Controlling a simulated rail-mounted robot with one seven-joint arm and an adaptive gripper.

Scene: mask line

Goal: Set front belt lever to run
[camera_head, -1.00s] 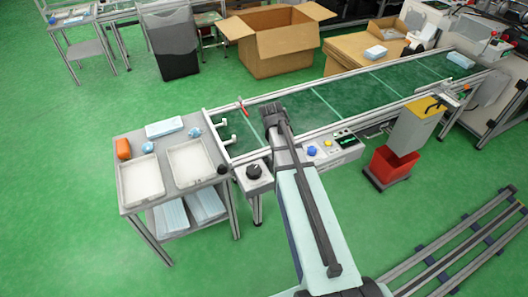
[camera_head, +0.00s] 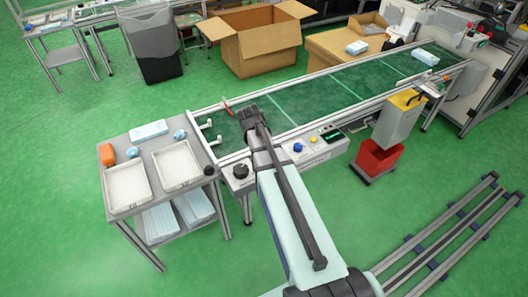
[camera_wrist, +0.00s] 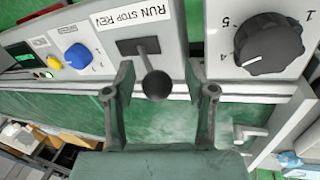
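The front belt lever is a black ball knob (camera_wrist: 155,85) on a short stem, rising from a dark slot plate (camera_wrist: 138,46) labelled RUN, STOP, REV. In the wrist view the stem leaves the slot near its middle, around STOP to REV; the exact notch is hard to tell. My gripper (camera_wrist: 160,92) is open, one finger on each side of the knob, with gaps visible. In the head view my gripper (camera_head: 250,112) is over the near edge of the green belt (camera_head: 330,97), and my arm hides the lever.
A black numbered dial (camera_wrist: 268,43) is right of the lever in the wrist view; a blue knob (camera_wrist: 77,55) and yellow button (camera_wrist: 54,62) are left.

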